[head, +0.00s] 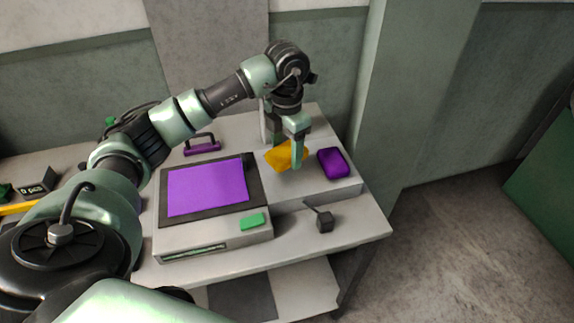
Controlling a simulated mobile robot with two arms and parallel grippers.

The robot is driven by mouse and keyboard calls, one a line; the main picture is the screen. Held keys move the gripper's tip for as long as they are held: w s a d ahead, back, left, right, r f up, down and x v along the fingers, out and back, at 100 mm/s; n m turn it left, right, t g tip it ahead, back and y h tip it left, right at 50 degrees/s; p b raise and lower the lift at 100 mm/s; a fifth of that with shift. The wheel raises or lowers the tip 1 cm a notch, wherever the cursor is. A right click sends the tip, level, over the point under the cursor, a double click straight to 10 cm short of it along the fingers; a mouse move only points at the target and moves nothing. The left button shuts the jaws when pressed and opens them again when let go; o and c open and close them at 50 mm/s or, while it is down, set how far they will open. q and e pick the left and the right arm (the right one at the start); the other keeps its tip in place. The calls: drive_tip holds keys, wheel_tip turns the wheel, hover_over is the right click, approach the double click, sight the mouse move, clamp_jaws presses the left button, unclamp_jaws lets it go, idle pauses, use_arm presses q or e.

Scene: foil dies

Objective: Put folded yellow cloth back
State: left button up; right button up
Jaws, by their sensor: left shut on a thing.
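The folded yellow cloth (279,156) is in the head view, right of the middle, at the grey block on the right part of the table. My left gripper (295,155) points down and is shut on the cloth. A finger covers part of the cloth. I cannot tell whether the cloth touches the block's top or hangs just above it. My right gripper is not in view.
A purple box-like item (334,163) lies close to the right of the cloth. A machine with a purple panel (207,187) and a green block (252,221) stand to the left. A small dark cube (324,222) sits near the front edge. A wall pillar rises behind right.

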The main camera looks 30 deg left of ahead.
sight(287, 176)
use_arm(q)
drive_tip(key=shift+f, duration=0.85)
wheel_tip(287, 176, down, 3)
drive_tip(key=shift+f+p, duration=0.2)
drive_tip(key=shift+p, duration=0.25)
drive_tip(key=shift+f, duration=0.5)
drive_tip(key=shift+f, duration=0.1)
drive_tip(key=o, duration=1.2)
